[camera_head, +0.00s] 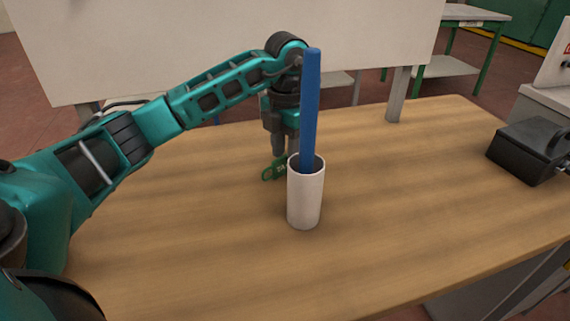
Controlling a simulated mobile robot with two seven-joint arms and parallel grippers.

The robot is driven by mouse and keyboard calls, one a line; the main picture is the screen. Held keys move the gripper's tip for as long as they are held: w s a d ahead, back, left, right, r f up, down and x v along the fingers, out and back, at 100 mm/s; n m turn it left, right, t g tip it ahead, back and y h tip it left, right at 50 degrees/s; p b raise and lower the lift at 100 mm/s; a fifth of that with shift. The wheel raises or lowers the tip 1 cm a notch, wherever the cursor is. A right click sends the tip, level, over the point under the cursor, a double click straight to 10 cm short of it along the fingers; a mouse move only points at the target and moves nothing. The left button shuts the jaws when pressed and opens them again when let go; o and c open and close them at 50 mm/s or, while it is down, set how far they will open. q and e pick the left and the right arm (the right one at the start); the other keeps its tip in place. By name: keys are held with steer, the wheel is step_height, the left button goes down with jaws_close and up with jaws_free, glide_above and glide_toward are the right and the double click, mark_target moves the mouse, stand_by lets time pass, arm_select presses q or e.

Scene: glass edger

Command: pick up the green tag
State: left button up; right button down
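The green tag (270,173) is at the middle of the wooden table, just behind and left of a white cup (305,200). It has a hole at its left end, and its right end is partly hidden by the cup. My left gripper (284,154) points down, with its fingertips at the tag's right part. A blue rod and the cup partly cover the fingers, so I cannot tell whether they are closed on the tag or whether it is lifted. My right gripper is not in view.
The blue rod (311,110) stands upright in the cup, close in front of my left gripper. A black box-like device (530,150) sits at the table's right. A pale panel (200,40) rises behind the table. The table's right middle and front are clear.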

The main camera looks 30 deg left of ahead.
arm_select(q)
steer(key=shift+f, duration=0.85)
steer(key=shift+c, duration=0.3)
jaws_close()
